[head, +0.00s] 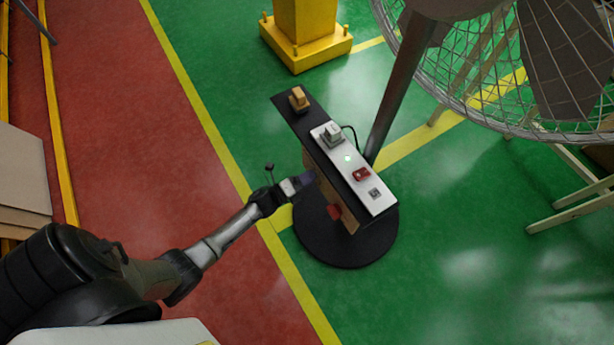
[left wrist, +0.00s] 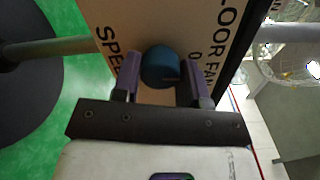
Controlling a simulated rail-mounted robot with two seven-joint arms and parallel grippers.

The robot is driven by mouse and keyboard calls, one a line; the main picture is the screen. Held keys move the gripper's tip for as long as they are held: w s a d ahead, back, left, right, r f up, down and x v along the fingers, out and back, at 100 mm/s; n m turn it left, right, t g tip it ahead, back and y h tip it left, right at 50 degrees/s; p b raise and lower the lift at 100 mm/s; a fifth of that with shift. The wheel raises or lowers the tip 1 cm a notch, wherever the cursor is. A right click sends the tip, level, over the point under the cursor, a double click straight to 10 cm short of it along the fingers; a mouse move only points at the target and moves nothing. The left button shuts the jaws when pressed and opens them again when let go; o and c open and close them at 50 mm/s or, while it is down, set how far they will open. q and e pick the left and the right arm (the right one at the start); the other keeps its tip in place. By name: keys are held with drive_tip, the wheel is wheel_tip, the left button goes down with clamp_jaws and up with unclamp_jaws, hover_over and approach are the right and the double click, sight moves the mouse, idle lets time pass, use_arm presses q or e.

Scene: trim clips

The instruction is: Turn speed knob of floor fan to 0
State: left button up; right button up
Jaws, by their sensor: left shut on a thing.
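The floor fan's blue speed knob (left wrist: 160,66) shows in the left wrist view on a light panel (left wrist: 128,22) printed with "SPEED", "FLOOR FAN" and a "0" at the right. My left gripper (left wrist: 162,84) has its purple fingers on either side of the knob and is shut on it. A mark on the knob is too small to read surely. In the head view my left gripper (head: 306,180) reaches the panel's side face, and the knob is hidden there. The floor fan (head: 540,70) stands at the upper right. My right gripper is not in view.
The control box's dark top (head: 295,120) carries a white plate (head: 347,158) with a grey plug, a red switch (head: 361,174) and a small green light. A yellow post (head: 305,25) stands behind.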

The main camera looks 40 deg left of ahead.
use_arm(q)
drive_tip(key=shift+n, duration=0.6)
drive_tip(key=o, duration=0.9)
drive_tip(key=shift+p+v, duration=2)
drive_tip(key=shift+v, duration=4.95)
drive_tip(key=shift+w, duration=0.1)
